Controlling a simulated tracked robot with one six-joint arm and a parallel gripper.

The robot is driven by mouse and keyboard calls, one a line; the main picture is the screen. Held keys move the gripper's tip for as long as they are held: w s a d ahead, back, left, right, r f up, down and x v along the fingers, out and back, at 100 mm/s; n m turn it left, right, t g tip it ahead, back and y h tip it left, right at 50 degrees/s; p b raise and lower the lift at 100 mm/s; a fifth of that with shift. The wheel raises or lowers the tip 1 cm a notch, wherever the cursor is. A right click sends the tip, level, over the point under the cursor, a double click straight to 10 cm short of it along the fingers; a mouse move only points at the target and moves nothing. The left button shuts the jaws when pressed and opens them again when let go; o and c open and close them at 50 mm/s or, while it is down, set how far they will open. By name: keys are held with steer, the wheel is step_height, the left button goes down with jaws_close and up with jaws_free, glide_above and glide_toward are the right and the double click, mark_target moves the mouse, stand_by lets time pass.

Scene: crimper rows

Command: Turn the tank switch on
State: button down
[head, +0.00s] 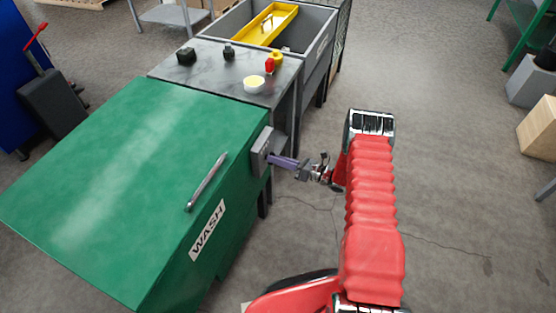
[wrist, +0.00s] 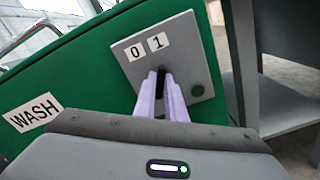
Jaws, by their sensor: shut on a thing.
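The tank is a green cabinet (head: 150,190) with a WASH label (head: 207,230) and a metal handle (head: 207,181). Its grey switch plate (wrist: 188,35) is on the tank's side and bears the labels 0 and 1. A dark switch lever (wrist: 162,73) sits below the labels, mostly hidden between my purple fingers. My gripper (wrist: 161,80) is shut on this lever. In the head view my gripper (head: 272,160) reaches the plate from the right.
Beyond is a grey basin holding a yellow tray (head: 266,22).

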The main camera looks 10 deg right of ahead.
steer(key=shift+a, duration=0.2)
steer(key=c, duration=1.8)
jaws_free()
steer(key=shift+d, duration=0.15)
steer(key=shift+d, duration=0.1)
steer(key=v, duration=1.3)
steer(key=shift+s+d+f, duration=0.1)
steer(key=shift+s+d, duration=0.15)
